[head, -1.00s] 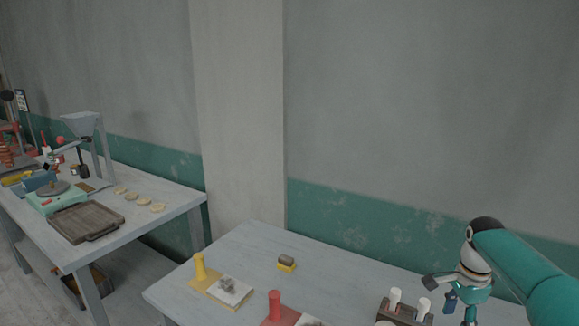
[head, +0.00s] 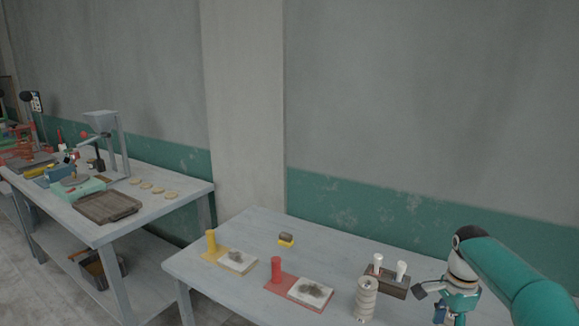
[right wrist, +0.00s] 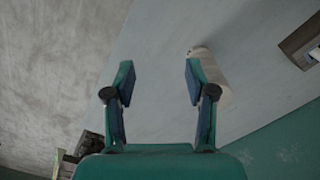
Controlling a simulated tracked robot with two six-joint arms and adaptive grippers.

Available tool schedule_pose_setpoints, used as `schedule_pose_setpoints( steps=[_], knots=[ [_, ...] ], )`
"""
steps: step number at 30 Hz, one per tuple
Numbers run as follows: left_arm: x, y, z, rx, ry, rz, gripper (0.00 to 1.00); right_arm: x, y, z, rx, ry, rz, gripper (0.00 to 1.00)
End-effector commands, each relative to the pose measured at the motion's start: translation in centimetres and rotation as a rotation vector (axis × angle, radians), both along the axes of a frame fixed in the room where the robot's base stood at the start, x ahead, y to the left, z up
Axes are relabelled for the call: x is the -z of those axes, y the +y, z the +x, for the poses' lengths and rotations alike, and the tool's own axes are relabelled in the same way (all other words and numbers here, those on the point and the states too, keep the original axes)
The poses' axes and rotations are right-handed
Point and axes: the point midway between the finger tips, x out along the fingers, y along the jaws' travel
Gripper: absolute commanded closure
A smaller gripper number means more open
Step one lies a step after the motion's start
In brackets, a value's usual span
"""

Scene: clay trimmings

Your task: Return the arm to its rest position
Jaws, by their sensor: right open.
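My right arm comes in from the right in the head view. Its gripper (head: 441,304) is low in the picture, at the right end of the near grey table (head: 215,283). In the right wrist view the gripper (right wrist: 158,82) has its two fingers spread apart with nothing between them. A pale ribbed cylinder (head: 366,299) stands on the table to the left of the gripper; a pale rounded thing (right wrist: 212,80) shows partly behind one finger in the wrist view. My left gripper is not in view.
A dark holder (head: 394,287) with two white-topped pieces stands near the gripper. A red mat (head: 281,285) and a yellow mat (head: 213,253) carry grey-smudged white slabs and upright pegs. A yellow-based block (head: 286,240) sits behind. Another table (head: 160,213) stands left.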

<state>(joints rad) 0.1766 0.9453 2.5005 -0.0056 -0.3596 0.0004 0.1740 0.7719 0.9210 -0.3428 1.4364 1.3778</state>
Motion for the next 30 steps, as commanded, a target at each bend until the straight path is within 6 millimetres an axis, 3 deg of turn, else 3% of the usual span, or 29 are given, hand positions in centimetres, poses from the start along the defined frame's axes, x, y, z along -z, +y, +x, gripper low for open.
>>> schedule_pose_setpoints(
  steps=[11,17,21,24,30],
  knots=[
    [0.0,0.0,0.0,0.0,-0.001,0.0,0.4,8.7,4.6,-4.9,-0.1,0.194,0.083,0.45],
    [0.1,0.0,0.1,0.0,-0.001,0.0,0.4,16.0,9.7,-9.5,-0.264,0.257,0.187,0.45],
    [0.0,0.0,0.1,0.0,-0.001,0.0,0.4,22.0,15.0,-15.5,-0.455,0.257,0.309,0.45],
    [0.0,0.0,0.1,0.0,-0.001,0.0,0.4,25.1,18.5,-20.4,-0.595,0.218,0.393,0.45],
    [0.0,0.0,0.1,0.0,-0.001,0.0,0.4,27.8,23.4,-29.6,-0.881,0.048,0.477,0.45]
  ],
)
